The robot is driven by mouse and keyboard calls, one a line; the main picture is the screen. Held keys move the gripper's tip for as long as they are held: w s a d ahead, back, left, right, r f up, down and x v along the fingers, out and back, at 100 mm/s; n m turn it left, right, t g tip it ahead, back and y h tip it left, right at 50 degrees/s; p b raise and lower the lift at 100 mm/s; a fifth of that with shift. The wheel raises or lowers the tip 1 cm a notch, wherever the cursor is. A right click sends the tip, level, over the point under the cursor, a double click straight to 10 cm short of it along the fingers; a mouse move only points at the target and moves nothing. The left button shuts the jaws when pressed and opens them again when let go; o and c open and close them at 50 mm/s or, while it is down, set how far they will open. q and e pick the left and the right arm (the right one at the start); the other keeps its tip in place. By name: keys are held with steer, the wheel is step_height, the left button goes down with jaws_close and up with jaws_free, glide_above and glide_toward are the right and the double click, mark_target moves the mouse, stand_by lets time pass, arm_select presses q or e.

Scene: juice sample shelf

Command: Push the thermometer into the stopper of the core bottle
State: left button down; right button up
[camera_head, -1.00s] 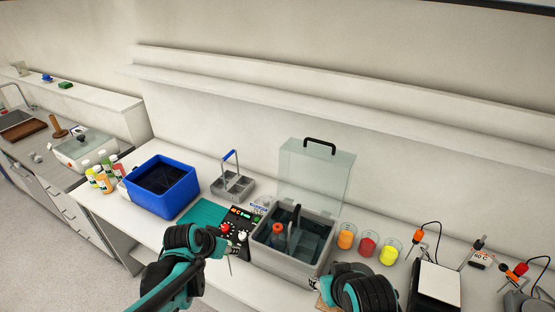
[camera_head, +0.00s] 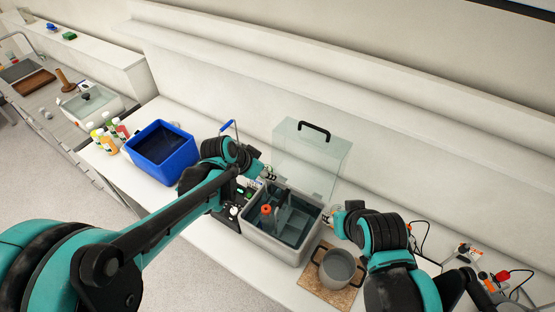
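A bottle with an orange-red top (camera_head: 267,210) stands inside the open grey water bath (camera_head: 283,249), at its left side. I take it for the core bottle; its stopper is too small to make out. My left gripper (camera_head: 267,173) is above the back left corner of the bath, behind and above the bottle, apart from it. Whether its fingers are open or shut on something is too small to tell. I cannot make out the thermometer for certain. My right gripper (camera_head: 340,222) is just right of the bath, and its fingers are mostly hidden by its own wrist.
The bath's clear lid (camera_head: 312,155) stands raised behind it. A blue bin (camera_head: 162,155) and several juice bottles (camera_head: 108,140) stand left. A dark control box (camera_head: 229,212) lies beside the bath.

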arm_select(q)
steer(key=shift+s+a+f, duration=0.15)
steer(key=shift+s+a, duration=0.3)
steer(key=shift+s, duration=0.05)
steer(key=shift+f+b, duration=0.25)
steer(key=shift+b, duration=0.2)
steer(key=shift+w+d+f+b, duration=0.15)
steer(key=shift+f+b, duration=0.2)
steer(key=shift+f, duration=0.2)
steer(key=shift+w+d+f+b, duration=0.15)
steer(key=shift+f+b, duration=0.2)
steer(key=shift+f, duration=0.2)
steer(key=shift+s+a+f+b, duration=0.2)
steer(key=shift+f+b, duration=0.25)
steer(key=shift+f, duration=0.2)
arm_select(e)
steer(key=f, duration=0.3)
steer(key=shift+s+a, duration=0.35)
steer(key=shift+s, duration=0.05)
arm_select(q)
steer(key=shift+w+d, duration=0.1)
steer(key=shift+w, duration=0.05)
arm_select(e)
steer(key=shift+w+d+f, duration=0.1)
